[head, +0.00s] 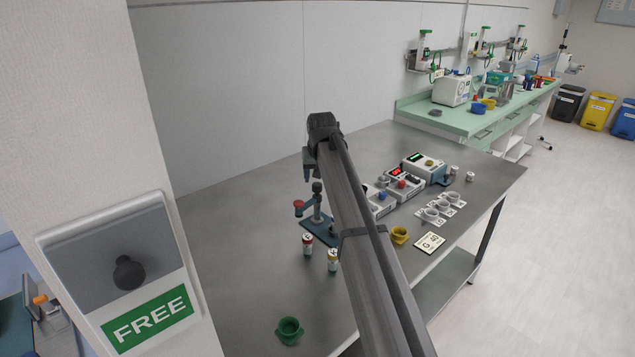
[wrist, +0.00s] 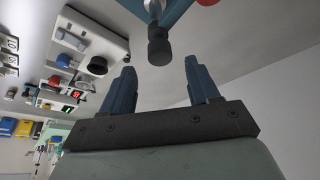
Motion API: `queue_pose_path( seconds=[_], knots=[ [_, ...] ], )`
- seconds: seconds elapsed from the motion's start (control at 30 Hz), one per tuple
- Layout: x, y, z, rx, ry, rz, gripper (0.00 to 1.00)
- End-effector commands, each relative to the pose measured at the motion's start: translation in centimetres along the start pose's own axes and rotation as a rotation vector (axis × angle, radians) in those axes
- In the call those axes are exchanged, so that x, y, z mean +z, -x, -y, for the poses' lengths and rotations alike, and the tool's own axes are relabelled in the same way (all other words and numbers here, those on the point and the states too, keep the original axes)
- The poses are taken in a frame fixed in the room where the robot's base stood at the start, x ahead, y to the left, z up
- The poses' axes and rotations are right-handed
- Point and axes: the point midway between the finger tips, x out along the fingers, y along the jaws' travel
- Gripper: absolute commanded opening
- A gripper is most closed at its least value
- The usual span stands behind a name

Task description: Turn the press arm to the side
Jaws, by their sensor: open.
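The small press (head: 318,222) stands on the steel table on a blue base with an upright post. Its press arm (head: 308,203) reaches left from the post and ends in a red knob (head: 298,204). A dark cylindrical knob (head: 317,187) tops the post. My gripper (head: 309,178) is above the press, pointing down, partly hidden by my own arm. In the wrist view my gripper (wrist: 160,64) has its two blue fingers apart with nothing between them. A dark cylinder (wrist: 158,47) of the press shows just beyond the fingertips, roughly centred between them. I cannot tell whether anything touches.
Boxes with displays (head: 405,184) and white cups (head: 431,214) stand further right. The table's left rear is clear.

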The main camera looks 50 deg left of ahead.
Motion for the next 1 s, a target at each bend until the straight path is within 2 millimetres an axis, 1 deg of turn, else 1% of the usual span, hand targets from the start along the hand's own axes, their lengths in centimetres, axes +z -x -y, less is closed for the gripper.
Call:
queue_pose_path(
  seconds=[0.03, 0.1, 0.3, 0.5, 0.7, 1.0],
  knots=[
    [0.1, 1.1, 0.0, 0.000, 0.000, -0.001, 0.60],
    [0.0, 2.6, 0.0, 0.000, 0.000, -0.001, 0.60],
    [0.0, 6.1, 0.0, 0.000, 0.000, -0.001, 0.60],
    [0.0, 8.4, 0.0, 0.000, 0.000, 0.000, 0.60],
    [0.0, 9.2, 0.0, 0.000, 0.000, 0.002, 0.60],
    [0.0, 9.2, 0.0, 0.000, 0.000, 0.002, 0.60]
  ],
)
